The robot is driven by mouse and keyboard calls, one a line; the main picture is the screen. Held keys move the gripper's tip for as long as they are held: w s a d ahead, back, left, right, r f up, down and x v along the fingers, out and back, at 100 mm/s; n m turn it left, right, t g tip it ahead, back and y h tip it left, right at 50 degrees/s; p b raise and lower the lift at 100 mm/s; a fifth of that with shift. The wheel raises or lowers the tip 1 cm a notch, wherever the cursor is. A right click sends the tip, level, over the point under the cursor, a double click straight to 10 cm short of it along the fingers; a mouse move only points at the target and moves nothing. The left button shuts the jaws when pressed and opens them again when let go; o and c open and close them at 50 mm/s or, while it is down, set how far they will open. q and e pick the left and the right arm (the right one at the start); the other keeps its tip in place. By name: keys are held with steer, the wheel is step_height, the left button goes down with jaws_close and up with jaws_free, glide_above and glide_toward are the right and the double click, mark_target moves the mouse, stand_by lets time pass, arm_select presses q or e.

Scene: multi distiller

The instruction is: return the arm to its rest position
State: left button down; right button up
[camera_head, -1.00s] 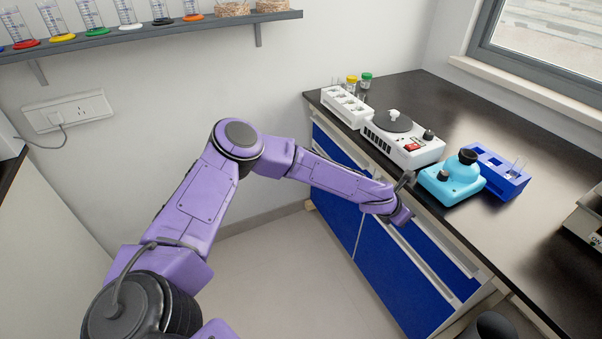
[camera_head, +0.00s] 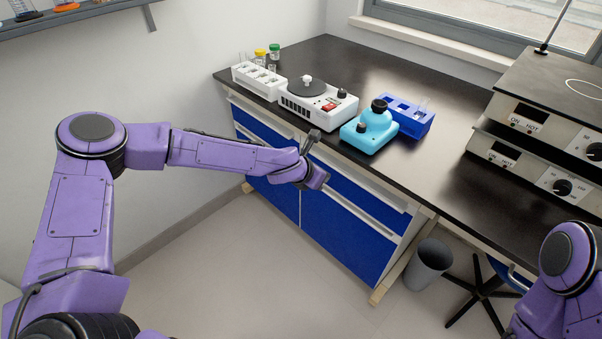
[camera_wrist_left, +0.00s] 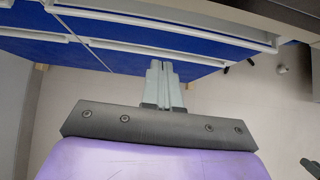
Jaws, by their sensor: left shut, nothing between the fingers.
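My left arm comes in from the left in the head view and reaches toward the bench front. Its wrist end hangs beside the blue cabinet drawers (camera_head: 340,215), below the bench top; the head view does not show its fingertips clearly. In the left wrist view my left gripper (camera_wrist_left: 162,70) has its two grey fingers together, with nothing between them. The blue drawer fronts (camera_wrist_left: 110,50) lie beyond the fingers. Part of my right arm shows at the lower right of the head view; its gripper is outside the picture.
The dark bench top (camera_head: 440,165) holds a white stirrer (camera_head: 315,103), a cyan device (camera_head: 368,132), a blue rack (camera_head: 410,115), a white tube rack (camera_head: 258,80) and stacked hot plates (camera_head: 540,130). A grey bin (camera_head: 428,265) and a stool base (camera_head: 485,295) stand on the floor. Open floor (camera_head: 250,270) lies before the cabinet.

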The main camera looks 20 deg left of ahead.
arm_select(q)
steer(key=v, duration=0.5)
steer(key=s+a+f+m+g+y, duration=0.3)
steer(key=s+f+m+y, duration=0.2)
steer(key=s+f+m, duration=1.25)
steer(key=s+a+f+m, duration=0.1)
steer(key=s+a+m, duration=0.1)
steer(key=s, duration=0.4)
steer(key=s+a+f+m+g+y, duration=0.1)
steer(key=s+a+f+m, duration=0.1)
steer(key=s+a, duration=0.2)
steer(key=s+a+f+m+g+y+p, duration=0.1)
steer(key=s+a+f+m, duration=0.1)
steer(key=s, duration=0.6)
steer(key=shift+s+a+m, duration=0.25)
steer(key=shift+a+m, duration=0.3)
steer(key=shift+a, duration=0.4)
